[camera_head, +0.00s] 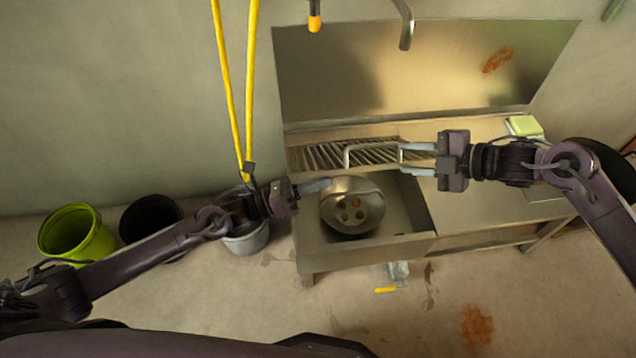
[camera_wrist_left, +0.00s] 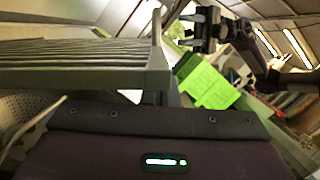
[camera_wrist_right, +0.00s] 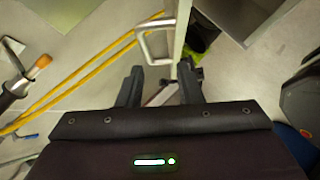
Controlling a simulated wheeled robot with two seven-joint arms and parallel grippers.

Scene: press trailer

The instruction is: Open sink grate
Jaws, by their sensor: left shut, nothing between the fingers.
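The slatted metal sink grate (camera_head: 325,155) lies across the back of the sink (camera_head: 415,205), with a bent bar handle (camera_head: 370,147) standing up at its right part. My right gripper (camera_head: 403,157) is open, pointing left, with its fingertips close to the right end of the handle. In the right wrist view the handle (camera_wrist_right: 155,45) is just beyond the two spread fingers. My left gripper (camera_head: 325,185) is shut and empty over the sink's left edge, below the grate in the picture. In the left wrist view the grate's slats (camera_wrist_left: 80,55) and frame are close up.
A round metal vessel (camera_head: 352,207) with several small colored items sits in the sink. A green sponge (camera_head: 524,126) lies on the counter at right. A yellow hanging cable (camera_head: 235,95), a green bucket (camera_head: 76,233), a black bucket (camera_head: 150,215) and a grey bucket (camera_head: 247,240) are at left.

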